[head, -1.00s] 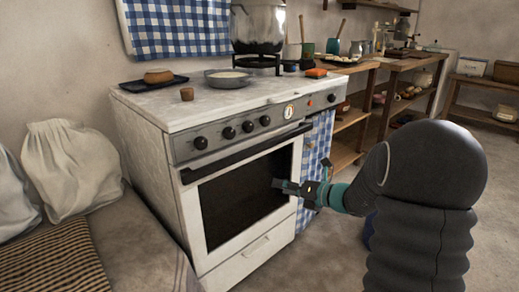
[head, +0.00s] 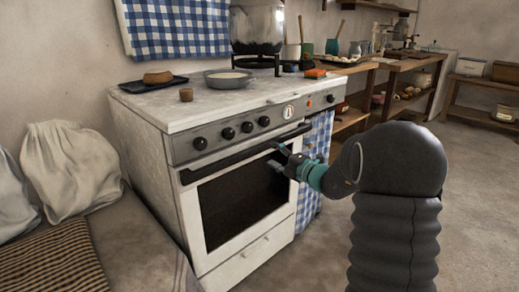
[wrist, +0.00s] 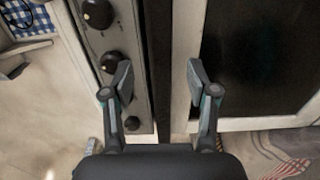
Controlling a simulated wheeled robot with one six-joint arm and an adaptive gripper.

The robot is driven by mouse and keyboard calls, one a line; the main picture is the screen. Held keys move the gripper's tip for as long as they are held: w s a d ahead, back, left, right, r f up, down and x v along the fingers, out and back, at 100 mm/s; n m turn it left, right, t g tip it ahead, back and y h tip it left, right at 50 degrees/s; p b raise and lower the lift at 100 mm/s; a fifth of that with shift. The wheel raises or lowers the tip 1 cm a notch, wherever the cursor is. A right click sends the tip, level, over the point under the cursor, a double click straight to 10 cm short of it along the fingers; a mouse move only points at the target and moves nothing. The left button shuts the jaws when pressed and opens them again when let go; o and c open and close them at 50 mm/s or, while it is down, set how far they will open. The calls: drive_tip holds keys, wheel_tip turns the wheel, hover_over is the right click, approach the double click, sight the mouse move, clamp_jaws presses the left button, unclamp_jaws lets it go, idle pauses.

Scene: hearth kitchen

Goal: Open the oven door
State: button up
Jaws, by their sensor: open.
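The oven door (head: 208,257) is white with a dark glass window and stands closed on the white stove. It also shows in the wrist view (wrist: 188,60). Its handle (head: 225,160) is a long dark bar along the top edge of the door. My gripper (head: 278,157) is open in front of the door's upper right part, close to the handle. In the wrist view the handle (wrist: 157,60) runs between the spread fingers of my gripper (wrist: 160,80). I see no finger touching it, and cannot tell whether the fingertips reach around it.
Black knobs (head: 247,127) line the panel above the handle. A checked cloth (head: 318,140) hangs at the stove's right. The floor in front is clear.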

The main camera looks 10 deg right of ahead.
sight(262, 149)
drive_tip(key=x, duration=0.7)
clamp_jaws()
